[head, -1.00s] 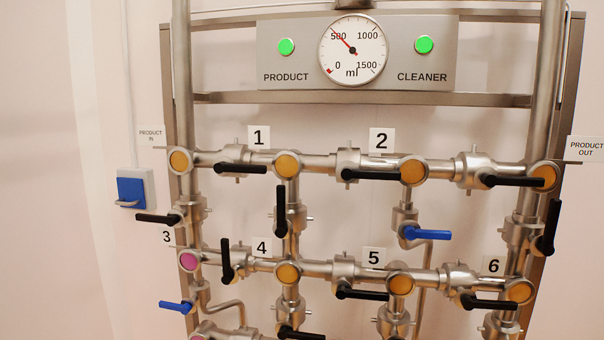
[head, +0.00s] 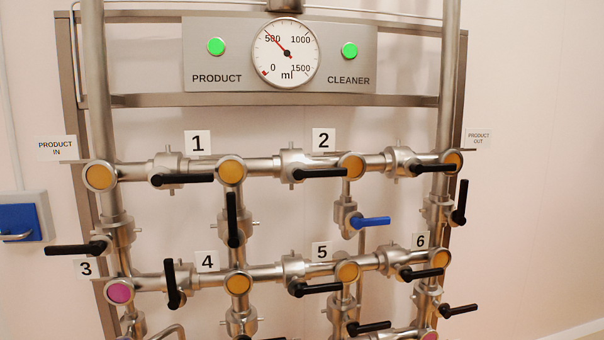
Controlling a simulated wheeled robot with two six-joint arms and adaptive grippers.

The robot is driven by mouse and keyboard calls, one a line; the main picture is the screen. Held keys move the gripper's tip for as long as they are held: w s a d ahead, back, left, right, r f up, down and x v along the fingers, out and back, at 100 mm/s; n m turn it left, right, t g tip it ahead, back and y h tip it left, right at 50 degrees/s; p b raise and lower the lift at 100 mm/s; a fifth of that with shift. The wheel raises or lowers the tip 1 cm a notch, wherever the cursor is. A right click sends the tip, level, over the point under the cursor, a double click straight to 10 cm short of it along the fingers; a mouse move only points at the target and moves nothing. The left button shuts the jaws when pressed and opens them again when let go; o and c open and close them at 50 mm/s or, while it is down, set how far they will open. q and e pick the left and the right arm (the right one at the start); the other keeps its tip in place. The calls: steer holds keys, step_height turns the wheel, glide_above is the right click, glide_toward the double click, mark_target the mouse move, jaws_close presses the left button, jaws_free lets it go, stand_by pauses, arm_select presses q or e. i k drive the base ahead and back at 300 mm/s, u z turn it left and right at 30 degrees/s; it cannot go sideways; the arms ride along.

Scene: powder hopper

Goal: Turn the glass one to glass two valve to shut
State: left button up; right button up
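Glass one (head: 232,171) is a round amber sight glass on the upper pipe, right of the label 1 (head: 197,143). Glass two (head: 351,166) is a like amber glass right of the label 2 (head: 324,138). Between them on that pipe sits a steel valve body (head: 291,160). Its black lever (head: 322,174) lies nearly level, along the pipe, pointing right toward glass two. Nothing touches the lever. Neither of my grippers is in view.
Other black levers (head: 232,220) and a blue lever (head: 372,222) stick out close by. Above are a gauge (head: 286,53) reading near 500 ml and green lights (head: 216,46). A blue box (head: 20,221) is on the left wall.

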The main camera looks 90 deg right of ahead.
mark_target(298, 174)
steer(key=z, duration=2)
